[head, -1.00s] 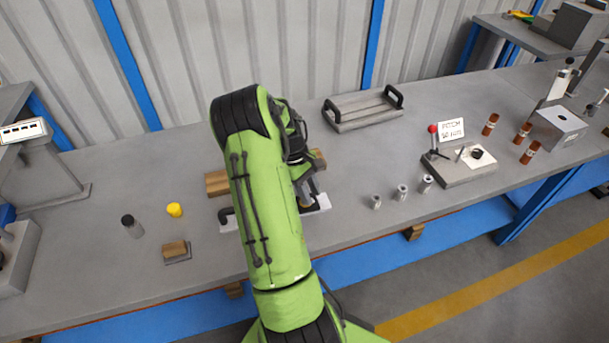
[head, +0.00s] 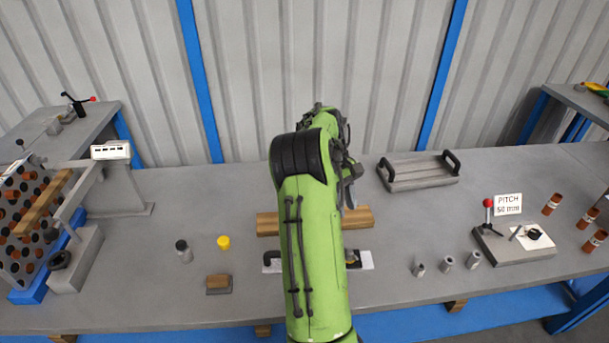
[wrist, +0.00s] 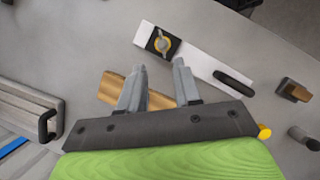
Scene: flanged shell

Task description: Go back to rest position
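My gripper (wrist: 159,82) shows in the wrist view with its two grey fingers apart and nothing between them. It hangs above the bench, over a wooden block (wrist: 112,90) that lies partly behind the fingers. In the head view my green arm hides most of the gripper and the middle of the wooden block (head: 357,218). A white plate (wrist: 205,66) with a black handle and a dark square part with a yellow knob lies on the bench, apart from the fingers; my arm partly covers this plate (head: 366,260) in the head view.
A handled grey tray (head: 420,180) stands to the right of my arm. Several metal cylinders (head: 446,263) and a red-knobbed fixture (head: 515,245) are further right. A yellow cap (head: 223,242) and a small wood-topped block (head: 218,284) lie left. A tube rack (head: 30,225) stands far left.

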